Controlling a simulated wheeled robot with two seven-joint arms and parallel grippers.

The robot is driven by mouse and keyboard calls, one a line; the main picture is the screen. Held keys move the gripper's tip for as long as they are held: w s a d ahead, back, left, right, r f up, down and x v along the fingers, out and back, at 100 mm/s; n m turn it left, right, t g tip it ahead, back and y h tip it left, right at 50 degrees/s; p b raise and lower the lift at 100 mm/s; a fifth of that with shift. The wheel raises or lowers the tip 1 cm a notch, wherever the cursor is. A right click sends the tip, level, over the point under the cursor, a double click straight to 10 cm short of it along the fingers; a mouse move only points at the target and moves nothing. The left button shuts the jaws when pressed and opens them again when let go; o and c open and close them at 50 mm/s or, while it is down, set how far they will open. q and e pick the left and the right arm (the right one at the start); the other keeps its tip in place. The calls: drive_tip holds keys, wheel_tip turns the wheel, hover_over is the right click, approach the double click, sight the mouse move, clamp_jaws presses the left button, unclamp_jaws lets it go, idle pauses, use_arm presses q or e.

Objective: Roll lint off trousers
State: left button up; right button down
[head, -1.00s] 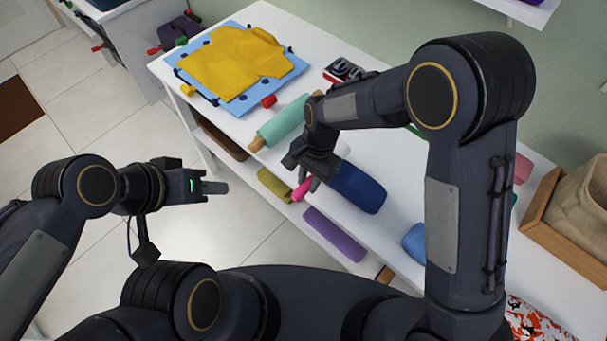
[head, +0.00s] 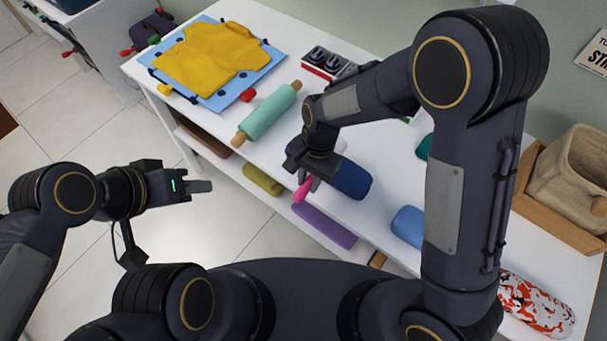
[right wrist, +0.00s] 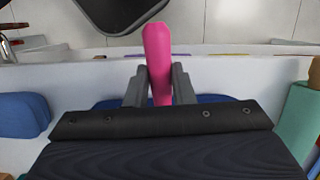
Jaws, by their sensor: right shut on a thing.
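A yellow folded garment (head: 210,58), possibly the trousers, lies flat on a blue board (head: 262,72) at the far left end of the white table. My right gripper (head: 306,184) is shut on a pink handle (head: 301,191), at the table's front edge. In the right wrist view, the pink handle (right wrist: 158,60) stands between the two fingers; whatever it belongs to is hidden. My left gripper (head: 203,186) is over the floor in front of the table, apart from everything. Its fingers are seen edge-on, so its opening is unclear.
A teal roll (head: 268,112) with wooden ends lies between the board and my right gripper. A dark blue roll (head: 350,180) lies beside that gripper. A black-and-red box (head: 328,64) stands behind. A lower shelf holds a purple roll (head: 325,225) and an olive roll (head: 262,180).

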drive_tip(key=shift+s+d+r, duration=0.1)
drive_tip(key=shift+s+d, duration=0.4)
drive_tip(key=shift+d, duration=0.35)
drive_tip(key=shift+s+d, duration=0.5)
drive_tip(key=shift+d, duration=0.3)
drive_tip(key=shift+s+d+f, duration=0.1)
drive_tip(key=shift+s+d, duration=0.35)
drive_tip(key=shift+d, duration=0.25)
drive_tip(key=shift+s+d+f, duration=0.1)
drive_tip(key=shift+s+d, duration=0.3)
drive_tip(key=shift+d, duration=0.3)
drive_tip(key=shift+s+d, duration=0.45)
drive_tip(key=shift+d, duration=0.25)
drive_tip(key=s+a+p+v, duration=0.1)
drive_tip(key=p+v, duration=0.6)
drive_tip(key=v, duration=0.1)
drive_tip(key=shift+s+r, duration=0.15)
